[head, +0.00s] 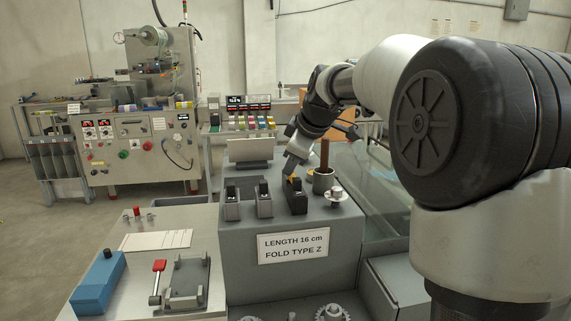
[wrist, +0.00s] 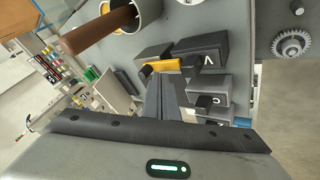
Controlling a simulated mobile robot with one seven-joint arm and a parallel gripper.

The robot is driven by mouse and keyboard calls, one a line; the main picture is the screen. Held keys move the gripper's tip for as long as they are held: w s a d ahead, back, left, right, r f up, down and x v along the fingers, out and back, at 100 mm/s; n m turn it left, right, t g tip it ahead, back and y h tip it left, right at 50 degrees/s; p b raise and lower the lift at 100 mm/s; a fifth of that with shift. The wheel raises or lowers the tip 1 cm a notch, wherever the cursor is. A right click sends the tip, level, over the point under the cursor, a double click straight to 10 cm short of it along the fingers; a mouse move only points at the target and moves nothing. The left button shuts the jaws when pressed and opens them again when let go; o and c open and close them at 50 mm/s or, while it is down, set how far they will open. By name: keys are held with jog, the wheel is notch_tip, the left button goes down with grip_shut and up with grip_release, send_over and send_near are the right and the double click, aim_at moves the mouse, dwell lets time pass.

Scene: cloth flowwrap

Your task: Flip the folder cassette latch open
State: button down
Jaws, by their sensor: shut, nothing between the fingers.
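Three dark folder cassettes stand in a row on the grey cabinet top: a left one (head: 232,207), a middle one (head: 264,205) and a right one (head: 297,200). In the wrist view the cassette marked V (wrist: 203,60) has an orange latch lever (wrist: 165,65) at its side; another cassette is marked C (wrist: 208,88). My gripper (head: 291,172) is over the right cassette, shut and empty. In the wrist view its fingers (wrist: 168,88) reach close to the orange lever. I cannot tell whether they touch it.
A metal cup (head: 323,182) with a brown rod stands just right of the cassettes, beside a metal spool (head: 336,196). A sign (head: 293,246) reads LENGTH 16 cm, FOLD TYPE Z. A red-handled clamp (head: 158,268) and blue box (head: 98,281) sit on the front left table.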

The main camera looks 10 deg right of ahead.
jog(key=shift+w+d, duration=0.15)
jog(key=shift+w, duration=0.3)
jog(key=w+p, duration=0.2)
jog(key=w, duration=0.1)
jog(key=shift+w+r, duration=0.15)
jog(key=shift+w, duration=0.1)
